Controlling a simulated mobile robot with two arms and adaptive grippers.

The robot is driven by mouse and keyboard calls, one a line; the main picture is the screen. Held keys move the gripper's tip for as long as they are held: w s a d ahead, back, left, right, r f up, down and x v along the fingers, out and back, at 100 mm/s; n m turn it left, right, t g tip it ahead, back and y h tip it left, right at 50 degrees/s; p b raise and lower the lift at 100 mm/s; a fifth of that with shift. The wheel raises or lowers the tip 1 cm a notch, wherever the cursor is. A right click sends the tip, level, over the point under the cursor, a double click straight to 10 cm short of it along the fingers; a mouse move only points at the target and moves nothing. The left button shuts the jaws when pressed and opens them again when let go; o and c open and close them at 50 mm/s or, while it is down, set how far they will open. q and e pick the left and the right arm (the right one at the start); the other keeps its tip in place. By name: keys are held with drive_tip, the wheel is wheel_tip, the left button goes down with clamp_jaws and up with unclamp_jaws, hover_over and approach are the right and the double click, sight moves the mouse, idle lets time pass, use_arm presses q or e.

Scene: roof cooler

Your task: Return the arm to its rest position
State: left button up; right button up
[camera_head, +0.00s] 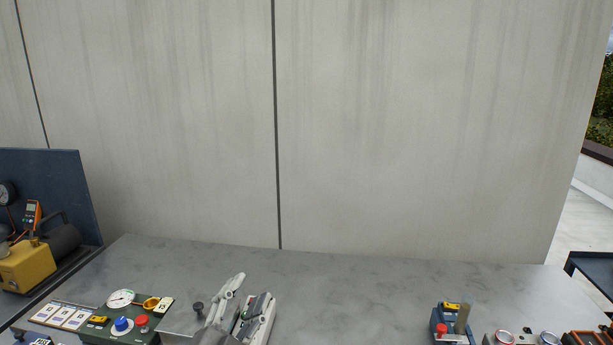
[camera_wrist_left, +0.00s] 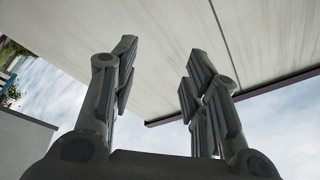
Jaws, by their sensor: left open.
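My left gripper (camera_head: 250,288) is at the bottom of the head view, left of centre, above the grey table (camera_head: 340,280). Its two grey fingers point up and stand apart, with nothing between them. In the left wrist view the open fingers (camera_wrist_left: 160,62) point up towards the pale wall and sky, and the gap between them is empty. Most of my left arm is below the edge of the head view. My right arm and gripper do not show.
A green control box (camera_head: 125,329) with a dial, blue knob and red button is left of the gripper. A yellow pump (camera_head: 27,265) stands farther left. A blue device (camera_head: 438,322) and round gauges (camera_head: 505,338) are at right. The table's middle is clear; a wall (camera_head: 400,130) rises behind.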

use_arm(q)
drive_tip(key=s+a+f+n+g+y, duration=0.2)
drive_tip(key=s+a+f+g, duration=0.1)
drive_tip(key=f, duration=0.3)
drive_tip(key=s+a+f+n+g+y, duration=0.2)
drive_tip(key=s+a+f+n, duration=0.1)
drive_tip(key=f, duration=0.4)
drive_tip(key=s+a+f+n+g+y, duration=0.2)
drive_tip(key=s+a+f+n+g, duration=0.1)
drive_tip(key=s+f, duration=0.2)
drive_tip(key=shift+f+g, duration=0.3)
drive_tip(key=shift+f, duration=0.55)
drive_tip(key=s+f+n+g, duration=0.1)
drive_tip(key=s+f+g, duration=0.3)
drive_tip(key=s, duration=0.5)
drive_tip(key=s+f+n+g, duration=0.1)
drive_tip(key=s+f+g, duration=0.25)
drive_tip(key=s, duration=0.45)
wheel_tip(320, 180, down, 27)
drive_tip(key=s+g, duration=0.2)
drive_tip(key=s+a+f, duration=0.3)
drive_tip(key=s+f, duration=1.3)
drive_tip(key=shift+s+a+f+g, duration=0.2)
drive_tip(key=shift+s+g, duration=0.15)
